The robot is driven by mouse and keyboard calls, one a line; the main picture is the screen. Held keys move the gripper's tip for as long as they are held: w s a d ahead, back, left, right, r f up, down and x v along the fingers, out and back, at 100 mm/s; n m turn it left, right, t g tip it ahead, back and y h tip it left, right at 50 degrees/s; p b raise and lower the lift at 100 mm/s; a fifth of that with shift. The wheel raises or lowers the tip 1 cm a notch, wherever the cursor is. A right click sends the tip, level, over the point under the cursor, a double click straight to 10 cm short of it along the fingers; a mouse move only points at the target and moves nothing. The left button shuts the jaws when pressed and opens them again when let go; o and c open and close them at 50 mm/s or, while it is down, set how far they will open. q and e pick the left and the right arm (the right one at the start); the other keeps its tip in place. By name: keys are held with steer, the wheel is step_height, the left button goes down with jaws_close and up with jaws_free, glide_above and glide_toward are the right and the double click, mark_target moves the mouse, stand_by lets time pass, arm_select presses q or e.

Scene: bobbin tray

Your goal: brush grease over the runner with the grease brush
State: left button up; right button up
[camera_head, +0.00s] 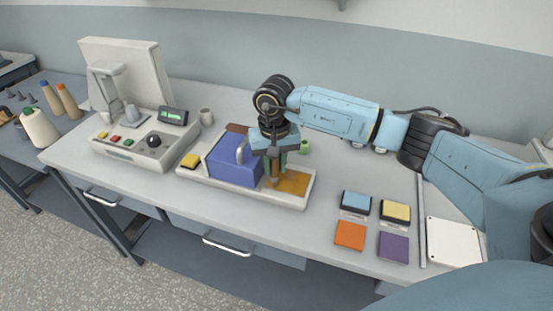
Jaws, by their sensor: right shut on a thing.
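My right gripper (271,158) points down over the right part of a pale tray (250,196). It is shut on a slim brown upright thing, which looks like the grease brush (275,176). The brush's lower end is over or on an orange-brown patch (294,184) in the tray; I cannot tell whether it touches. I cannot make out for certain which part is the runner. A blue block with a grey curved handle (232,170) stands in the tray just left of the gripper. My left gripper is not in view.
A yellow-topped block (190,161) sits at the tray's left end. A grey machine with a black knob (128,153) stands further left. Several coloured pads, one of them orange (350,236), and a white plate (453,242) lie at right. A small green thing (304,147) is behind the tray.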

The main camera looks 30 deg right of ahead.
steer(key=shift+w+d+f+b, duration=0.15)
steer(key=shift+w+d+b, duration=0.25)
steer(key=shift+d+b, duration=0.2)
steer(key=shift+w+d+r+b, duration=0.2)
steer(key=shift+w+d+b, duration=0.7)
steer(key=shift+d, duration=0.1)
steer(key=shift+w+d+b, duration=0.5)
steer(key=shift+d+b, duration=0.05)
steer(key=shift+s+a+f+p, duration=0.2)
steer(key=shift+s+a+p, duration=0.4)
steer(key=shift+s+a, duration=0.9)
steer(key=shift+s+a+r, duration=0.1)
steer(key=shift+s+a, duration=0.4)
steer(key=shift+a, duration=0.25)
steer(key=shift+r, duration=0.15)
steer(key=shift+r+p, duration=1.4)
steer(key=shift+r, duration=0.8)
